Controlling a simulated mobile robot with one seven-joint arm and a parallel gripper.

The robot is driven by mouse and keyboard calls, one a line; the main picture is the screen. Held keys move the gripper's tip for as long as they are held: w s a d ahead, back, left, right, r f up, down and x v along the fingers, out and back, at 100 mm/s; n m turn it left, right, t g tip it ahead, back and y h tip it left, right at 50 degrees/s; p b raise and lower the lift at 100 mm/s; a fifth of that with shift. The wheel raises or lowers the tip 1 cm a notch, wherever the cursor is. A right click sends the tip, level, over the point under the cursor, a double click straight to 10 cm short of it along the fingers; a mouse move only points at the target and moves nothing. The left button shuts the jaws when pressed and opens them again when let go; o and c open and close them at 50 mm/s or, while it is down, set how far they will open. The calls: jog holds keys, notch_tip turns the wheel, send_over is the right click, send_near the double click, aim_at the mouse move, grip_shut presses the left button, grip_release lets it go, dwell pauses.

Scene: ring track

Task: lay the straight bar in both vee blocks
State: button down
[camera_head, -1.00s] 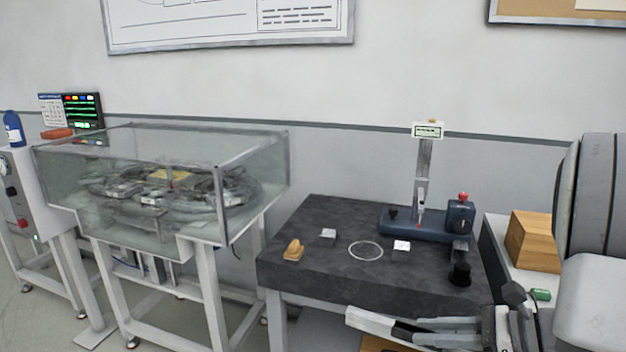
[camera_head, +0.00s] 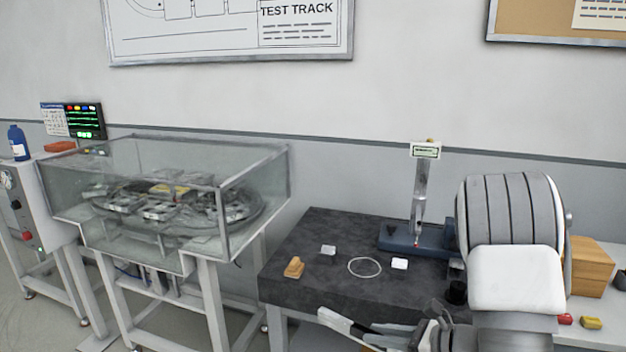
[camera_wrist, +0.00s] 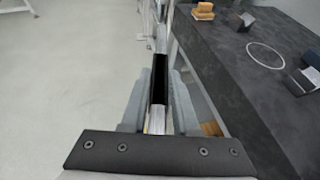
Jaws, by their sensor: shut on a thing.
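The straight bar (camera_wrist: 161,75), silver with a black middle, is gripped in my gripper (camera_wrist: 158,105) and points away from the wrist camera. In the head view the bar (camera_head: 336,319) is off the front edge of the dark slab, apart from the vee blocks, with one end pointing left. My gripper (camera_head: 425,338) is partly cut off there. One small vee block (camera_head: 328,250) stands on the slab left of a white ring mark, the other vee block (camera_head: 399,263) right of it. Both show in the wrist view, the left one (camera_wrist: 246,21) and the right one (camera_wrist: 304,79).
The dark slab table (camera_head: 300,290) also carries a tan wooden piece (camera_head: 294,267) and a blue-based gauge stand (camera_head: 415,240) at the back. A glass-cased ring track (camera_head: 165,190) stands to the left. A wooden block (camera_head: 590,265) is at the right. The slab's centre is clear.

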jog(key=shift+r+p, duration=1.7)
jog(key=shift+p, duration=0.85)
jog(key=shift+w+a+r+m+t+h, duration=0.15)
jog(key=shift+w+a+m+t+h, duration=0.1)
jog(key=shift+m+t+h, duration=0.45)
jog(key=shift+w+m+t+h, duration=0.1)
jog(key=shift+m+t+h, duration=0.5)
jog(key=shift+m+t, duration=0.15)
jog(key=shift+s+d+f+m+t+h, duration=0.1)
jog(key=shift+s+d+m+t+h, duration=0.1)
jog(key=shift+m+t+h, duration=0.25)
jog(key=shift+s+d+f+m+t+h, duration=0.1)
jog(key=shift+s+m+t+h, duration=0.1)
jog(key=shift+m+h, duration=0.45)
jog(key=shift+s, duration=0.15)
